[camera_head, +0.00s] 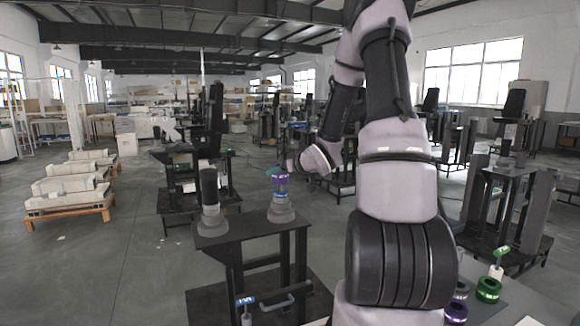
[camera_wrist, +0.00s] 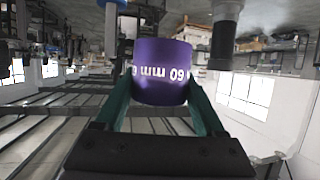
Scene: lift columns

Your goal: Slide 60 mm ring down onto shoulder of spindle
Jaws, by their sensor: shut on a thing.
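The purple ring (camera_head: 280,180) is in the head view above the grey stepped base of the right-hand spindle (camera_head: 281,213). A blue band with pale marks shows just under the ring. My gripper (camera_head: 275,172), with teal fingers, is shut on the ring. In the wrist view, which is upside down, the ring (camera_wrist: 162,72) reads "60 mm" and sits between both fingers (camera_wrist: 160,98). The ring's bore is hidden, so I cannot tell whether the spindle's tip is inside it.
A second spindle with a black upper part (camera_head: 210,190) stands left on the same dark table (camera_head: 245,236). A blue-tagged post (camera_head: 246,303) stands in front. Green (camera_head: 488,289) and purple (camera_head: 455,312) rings lie at lower right. Pallets (camera_head: 70,203) stand far left.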

